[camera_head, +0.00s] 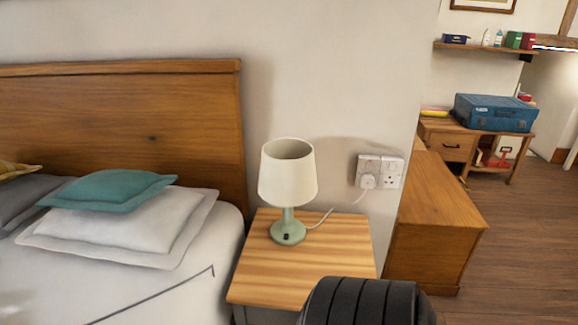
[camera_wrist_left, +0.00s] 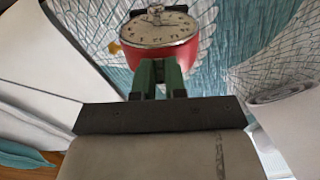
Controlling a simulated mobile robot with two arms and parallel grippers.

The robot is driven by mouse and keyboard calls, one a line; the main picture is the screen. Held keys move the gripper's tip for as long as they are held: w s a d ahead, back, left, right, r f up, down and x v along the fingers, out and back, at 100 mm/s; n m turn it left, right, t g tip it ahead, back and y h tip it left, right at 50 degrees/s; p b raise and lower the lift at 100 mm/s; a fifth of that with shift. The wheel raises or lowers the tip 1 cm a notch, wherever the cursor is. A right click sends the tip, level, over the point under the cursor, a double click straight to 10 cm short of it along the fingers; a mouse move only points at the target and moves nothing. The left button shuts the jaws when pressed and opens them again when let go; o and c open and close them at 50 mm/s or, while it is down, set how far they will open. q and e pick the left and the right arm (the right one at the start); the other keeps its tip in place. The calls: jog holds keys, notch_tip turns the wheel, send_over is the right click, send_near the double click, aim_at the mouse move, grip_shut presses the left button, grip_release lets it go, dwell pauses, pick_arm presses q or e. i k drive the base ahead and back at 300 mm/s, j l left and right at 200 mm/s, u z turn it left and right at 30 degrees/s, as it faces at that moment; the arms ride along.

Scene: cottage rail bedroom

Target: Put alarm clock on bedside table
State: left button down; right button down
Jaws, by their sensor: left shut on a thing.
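A red alarm clock (camera_wrist_left: 158,52) with a round cream face shows at the top of the left wrist view. My left gripper (camera_wrist_left: 157,72), with green fingers, is shut on it. Neither the clock nor this gripper shows in the head view. The wooden bedside table (camera_head: 262,285) stands beside the bed in the head view. Its front right part is hidden by a dark ribbed part of my own body. My right gripper is in neither view.
A green lamp with a cream shade (camera_head: 288,180) stands towards the back of the tabletop, its cord running to a wall socket (camera_head: 380,171). The tabletop's front left is clear. The bed (camera_head: 110,270) is left, a wooden cabinet (camera_head: 435,220) right.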

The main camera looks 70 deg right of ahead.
aim_at(315, 261)
jog(key=l+z, duration=0.1)
jog(key=z, duration=0.25)
jog(key=l+z, duration=0.15)
jog(key=z, duration=0.2)
jog(key=l+z, duration=0.15)
jog(key=z, duration=0.2)
jog(key=l+z, duration=0.15)
jog(key=l, duration=0.25)
jog(key=i+l+z, duration=0.2)
jog(key=l, duration=0.2)
jog(key=l+z, duration=0.15)
jog(key=l, duration=0.25)
jog(key=l+z, duration=0.2)
jog(key=l, duration=0.2)
jog(key=i+l, duration=0.15)
jog(key=l, duration=0.25)
jog(key=i+l, duration=0.15)
jog(key=l, duration=0.25)
